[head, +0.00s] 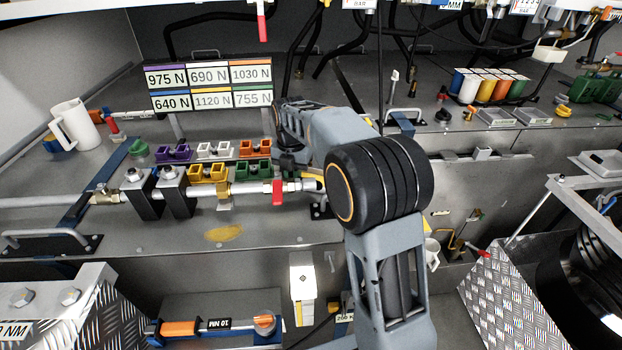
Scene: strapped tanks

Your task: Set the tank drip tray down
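I cannot pick out the tank drip tray for certain in the head view. My arm rises from the bottom, bends at a large black joint, and reaches left over the grey bench. A small dark part at its far end (292,163), beside the pipe and the coloured blocks, may be my gripper. The fingers are not clear and the arm hides much of that spot, so I cannot tell whether they hold anything.
A label board (210,87) stands behind coloured blocks (207,172). A pipe with a red-handled valve (278,192) runs along the bench. A white mug (75,125) stands left. Tread-plate boxes (505,300) flank the front. Bare bench shows near a yellow stain (224,234).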

